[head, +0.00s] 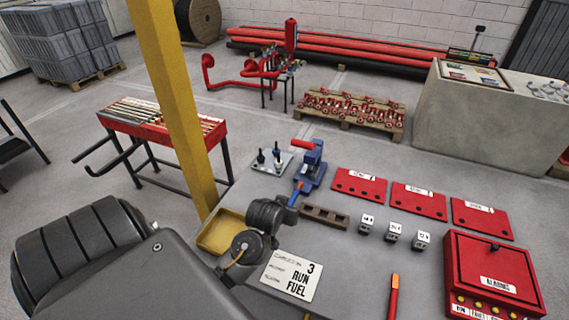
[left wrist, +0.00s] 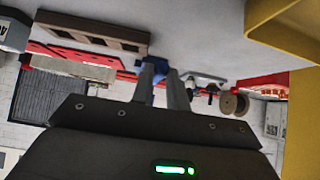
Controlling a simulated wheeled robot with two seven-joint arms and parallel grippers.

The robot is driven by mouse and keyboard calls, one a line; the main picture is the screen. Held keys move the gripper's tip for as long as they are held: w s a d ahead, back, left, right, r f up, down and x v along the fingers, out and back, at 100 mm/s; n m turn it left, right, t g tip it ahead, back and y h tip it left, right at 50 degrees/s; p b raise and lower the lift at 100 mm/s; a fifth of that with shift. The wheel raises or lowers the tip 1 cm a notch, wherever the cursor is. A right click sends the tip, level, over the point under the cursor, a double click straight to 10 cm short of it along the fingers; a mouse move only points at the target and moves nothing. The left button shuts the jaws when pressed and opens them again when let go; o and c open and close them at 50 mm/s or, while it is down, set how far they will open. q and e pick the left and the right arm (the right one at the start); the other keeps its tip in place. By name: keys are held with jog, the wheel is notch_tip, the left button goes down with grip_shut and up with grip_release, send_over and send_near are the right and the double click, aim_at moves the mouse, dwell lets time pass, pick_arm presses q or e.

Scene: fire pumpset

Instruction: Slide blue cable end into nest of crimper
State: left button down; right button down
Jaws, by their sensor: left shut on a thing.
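The blue crimper (head: 312,170) with a red handle (head: 303,144) stands on the grey table. My left gripper (head: 289,207) is just in front of it, shut on the blue cable end (head: 294,197). The cable end points up toward the crimper's near side, with a small orange tip by the crimper. I cannot tell whether the tip is inside the nest. In the left wrist view, the gripper's fingers (left wrist: 163,85) reach toward blue parts between and beyond them; cable and crimper are hard to separate there. My right gripper is not in view.
A brown slotted block (head: 325,217) lies right of the gripper, also in the left wrist view (left wrist: 92,30). A yellow tray (head: 212,238) lies left, beside a yellow post (head: 172,90). A plate with black pegs (head: 271,163), red plates (head: 360,186) and a red box (head: 490,268) stand around.

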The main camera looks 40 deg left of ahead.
aim_at(298, 191)
pick_arm(q)
jog(key=b+x, duration=0.3)
jog(key=x, duration=0.1)
jog(key=shift+w+a, duration=0.1)
jog(key=shift+w, duration=0.1)
jog(key=shift+w+a+f, duration=0.15)
jog(key=shift+w+a, duration=0.1)
jog(key=shift+w, duration=0.5)
jog(key=shift+p, duration=0.35)
jog(key=shift+w+a, duration=0.1)
jog(key=shift+w, duration=0.1)
dwell(0.5)
jog(key=shift+w+a, duration=0.3)
jog(key=shift+w, duration=0.6)
jog(key=shift+w+a, duration=0.3)
jog(key=shift+w, duration=0.55)
jog(key=shift+w+a, duration=0.3)
jog(key=shift+w, duration=0.6)
jog(key=c, duration=1.8)
grip_release()
jog(key=o, duration=0.5)
